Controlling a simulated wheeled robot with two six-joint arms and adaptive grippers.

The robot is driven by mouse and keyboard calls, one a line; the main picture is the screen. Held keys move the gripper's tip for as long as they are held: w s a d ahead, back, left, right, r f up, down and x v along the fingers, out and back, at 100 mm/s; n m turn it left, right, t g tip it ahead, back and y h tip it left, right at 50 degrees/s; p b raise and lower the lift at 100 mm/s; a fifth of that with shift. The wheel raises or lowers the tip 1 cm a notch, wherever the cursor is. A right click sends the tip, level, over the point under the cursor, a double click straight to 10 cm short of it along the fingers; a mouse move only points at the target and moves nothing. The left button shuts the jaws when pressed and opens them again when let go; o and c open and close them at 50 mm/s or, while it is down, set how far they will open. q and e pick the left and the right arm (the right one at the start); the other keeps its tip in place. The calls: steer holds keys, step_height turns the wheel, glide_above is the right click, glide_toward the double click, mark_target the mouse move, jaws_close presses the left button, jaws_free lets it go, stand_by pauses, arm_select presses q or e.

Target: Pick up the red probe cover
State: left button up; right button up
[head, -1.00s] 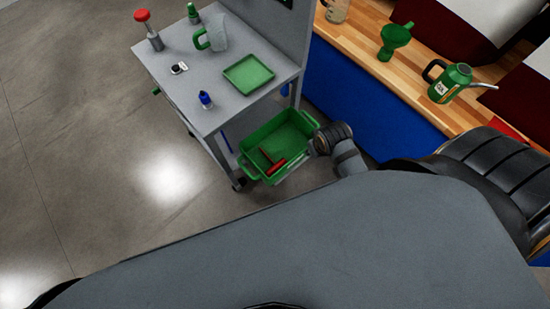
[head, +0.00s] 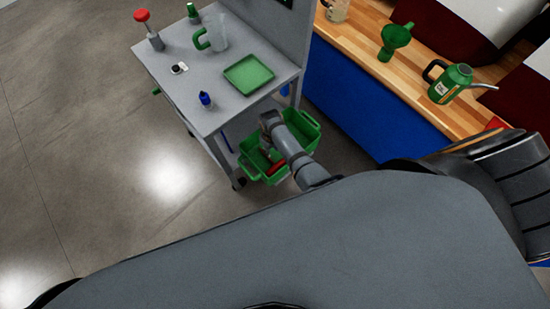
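Red parts (head: 275,167) lie in the green crate (head: 250,172) on the cart's lower level; my arm partly hides them. I cannot tell whether one of them is the probe cover. A tool with a red round top (head: 142,15) stands on the cart top at the far left corner. My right arm reaches over the crate, and its gripper (head: 267,150) is at or just above the crate's inside, near the red parts. Its fingers are too small and dark to show whether they are open or touching anything. My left gripper is out of view.
The grey cart (head: 225,110) holds a green tray (head: 248,75), a blue-capped bottle (head: 205,100) and a clear jug (head: 213,32). Floor left of the cart is clear.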

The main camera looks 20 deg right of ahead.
mark_target(277, 166)
steer(key=f+b, duration=0.3)
steer(key=f, duration=0.1)
steer(key=a+f+b, duration=0.1)
steer(key=b, duration=0.1)
steer(key=shift+f+b, duration=0.3)
steer(key=shift+f, duration=0.1)
steer(key=f+b, duration=0.3)
steer(key=b, duration=0.1)
steer(key=f+b, duration=0.2)
steer(key=shift+d+f+b, duration=0.3)
steer(key=shift+r, duration=0.2)
jaws_close()
